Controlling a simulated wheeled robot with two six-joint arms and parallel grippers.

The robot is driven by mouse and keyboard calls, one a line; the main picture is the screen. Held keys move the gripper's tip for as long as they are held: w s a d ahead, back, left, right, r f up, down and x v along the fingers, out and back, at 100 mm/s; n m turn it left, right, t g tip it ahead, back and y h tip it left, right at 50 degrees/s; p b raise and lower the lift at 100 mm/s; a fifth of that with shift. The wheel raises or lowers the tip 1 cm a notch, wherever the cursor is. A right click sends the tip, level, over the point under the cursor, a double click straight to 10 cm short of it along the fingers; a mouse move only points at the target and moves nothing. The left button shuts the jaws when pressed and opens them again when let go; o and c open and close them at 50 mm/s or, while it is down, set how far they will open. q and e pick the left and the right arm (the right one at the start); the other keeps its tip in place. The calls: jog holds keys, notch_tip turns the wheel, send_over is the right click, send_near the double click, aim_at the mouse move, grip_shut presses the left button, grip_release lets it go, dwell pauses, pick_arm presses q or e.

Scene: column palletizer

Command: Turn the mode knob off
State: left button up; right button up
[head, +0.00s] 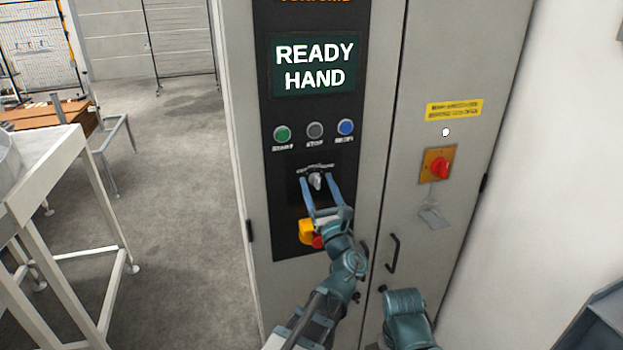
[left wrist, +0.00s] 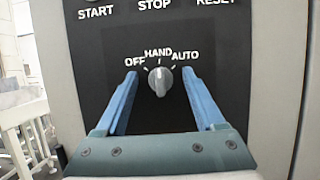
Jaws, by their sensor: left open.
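The mode knob (head: 316,181) is a small grey rotary switch on the black panel of the cabinet. In the left wrist view the knob (left wrist: 160,81) has OFF, HAND and AUTO marked above it, and its pointer is near upright, at HAND. The display (head: 315,66) reads READY HAND. My left gripper (head: 319,181) is open, with its two blue fingers on either side of the knob. In the left wrist view gaps show between the knob and both fingers (left wrist: 160,80). A teal part of my right arm shows at the bottom; its fingers are not visible.
A red emergency button (head: 318,241) on a yellow base sits just below the knob, partly behind my left gripper. Green (head: 282,133), grey (head: 315,130) and blue (head: 345,127) buttons are above. A red switch (head: 440,168) and door handle (head: 393,254) are at right.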

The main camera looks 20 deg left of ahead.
pick_arm(q)
grip_shut()
dwell(0.3)
jog(key=shift+n, duration=0.3)
jog(key=shift+d+n+g+y, duration=0.15)
jog(key=shift+n+g+y, duration=0.4)
jog(key=shift+n, duration=0.65)
jog(key=n, duration=0.2)
jog(key=n+g+y+p, duration=0.1)
jog(key=shift+w+r+n+y, duration=0.15)
jog(key=shift+n+y, duration=0.1)
jog(key=shift+n, duration=0.15)
jog(key=n+g+y+p, duration=0.1)
jog(key=n+g, duration=0.1)
jog(key=n, duration=0.2)
jog(key=shift+g, duration=0.25)
jog(key=shift+n+g+p, duration=0.4)
jog(key=shift+n+p, duration=0.1)
jog(key=shift+n, duration=0.9)
